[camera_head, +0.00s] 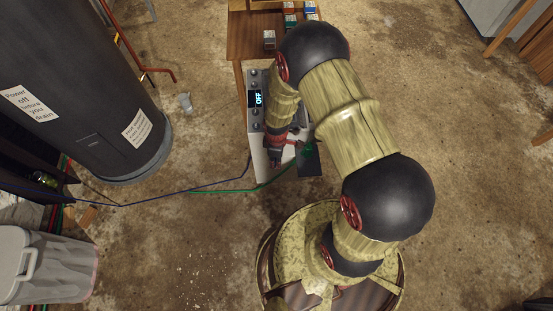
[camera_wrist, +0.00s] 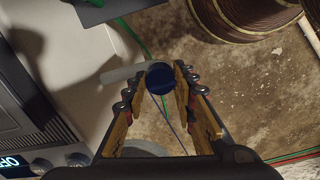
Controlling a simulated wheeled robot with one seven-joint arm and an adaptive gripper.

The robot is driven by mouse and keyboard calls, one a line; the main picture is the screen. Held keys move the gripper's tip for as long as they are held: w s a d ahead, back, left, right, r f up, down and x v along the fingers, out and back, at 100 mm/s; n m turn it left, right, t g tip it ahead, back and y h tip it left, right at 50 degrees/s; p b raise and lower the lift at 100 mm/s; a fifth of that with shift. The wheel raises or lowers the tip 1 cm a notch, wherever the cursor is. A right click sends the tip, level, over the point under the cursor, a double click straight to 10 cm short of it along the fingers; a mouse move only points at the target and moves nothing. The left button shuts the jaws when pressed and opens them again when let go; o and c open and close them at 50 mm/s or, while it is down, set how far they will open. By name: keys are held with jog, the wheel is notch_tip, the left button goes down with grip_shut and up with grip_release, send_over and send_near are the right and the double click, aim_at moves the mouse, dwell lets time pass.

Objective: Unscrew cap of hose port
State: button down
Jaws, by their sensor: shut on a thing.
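A round dark blue cap (camera_wrist: 160,78) sits between the fingertips of my gripper (camera_wrist: 161,82) in the wrist view. My gripper is shut on it. A pale, stubby port (camera_wrist: 121,74) extends from the machine's side toward the cap; I cannot tell whether the cap is still threaded on it. The light grey machine (camera_wrist: 75,55) fills the left of the wrist view. In the head view, my gripper (camera_head: 275,157) points down at the near end of the machine (camera_head: 259,168), whose display (camera_head: 258,98) reads OFF. The cap is hidden there by my gripper.
A large dark tank (camera_head: 80,85) with paper notes stands at left. A grey bin (camera_head: 45,265) is at lower left. A wooden table (camera_head: 247,45) with small boxes is behind the machine. Blue and green lines (camera_head: 225,191) cross the floor. Open floor lies at right.

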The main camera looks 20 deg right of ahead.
jog(key=n, duration=0.4)
jog(key=n+p, duration=0.1)
jog(key=n, duration=0.3)
jog(key=shift+n, duration=0.3)
dwell(0.3)
jog(key=n, duration=0.4)
jog(key=shift+p, duration=0.35)
jog(key=shift+n, duration=0.3)
